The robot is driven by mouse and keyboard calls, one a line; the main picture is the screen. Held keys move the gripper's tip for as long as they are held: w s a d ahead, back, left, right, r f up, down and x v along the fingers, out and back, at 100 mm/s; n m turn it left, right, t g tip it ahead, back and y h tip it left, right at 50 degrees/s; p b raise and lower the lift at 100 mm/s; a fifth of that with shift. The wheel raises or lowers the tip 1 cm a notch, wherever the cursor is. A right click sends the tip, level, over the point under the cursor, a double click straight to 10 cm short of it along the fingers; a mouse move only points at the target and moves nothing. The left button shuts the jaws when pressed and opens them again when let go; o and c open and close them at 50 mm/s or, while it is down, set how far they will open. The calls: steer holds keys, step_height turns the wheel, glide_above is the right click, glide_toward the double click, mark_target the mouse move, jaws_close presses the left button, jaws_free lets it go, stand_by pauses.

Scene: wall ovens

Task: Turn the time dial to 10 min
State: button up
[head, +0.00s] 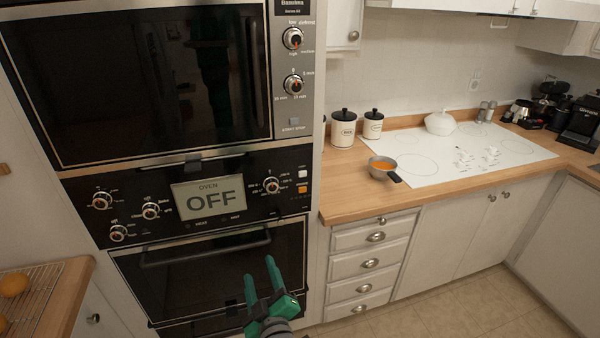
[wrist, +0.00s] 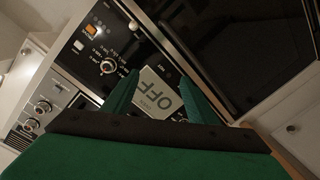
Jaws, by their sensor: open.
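The time dial (head: 293,84) is the lower of two round silver knobs on the microwave's right-hand control strip, with minute labels around it. Its exact setting is too small to read. It also shows at the left of the wrist view (wrist: 42,107). My green gripper (head: 259,268) is open and empty, in front of the lower oven door, well below the dial and apart from it. In the wrist view the open fingers (wrist: 158,78) point toward the oven's OFF display (wrist: 158,95).
The power knob (head: 292,38) sits above the time dial, and the start/stop button (head: 294,121) below it. The oven panel has several more knobs, and a handle (head: 205,248) crosses its door. A counter (head: 345,200) with a saucepan (head: 383,168) stands right.

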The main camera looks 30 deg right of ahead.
steer(key=w+d+r+n, duration=0.2)
steer(key=w+d+r, duration=0.3)
steer(key=r, duration=0.4)
steer(key=n+t, duration=0.1)
steer(key=n, duration=0.7)
glide_toward(297, 88)
steer(key=x, duration=0.7)
steer(key=shift+w+r, duration=0.1)
steer(key=shift+w+a, duration=0.1)
steer(key=shift+w, duration=0.45)
steer(key=shift+s, duration=0.1)
steer(key=c, duration=1.1)
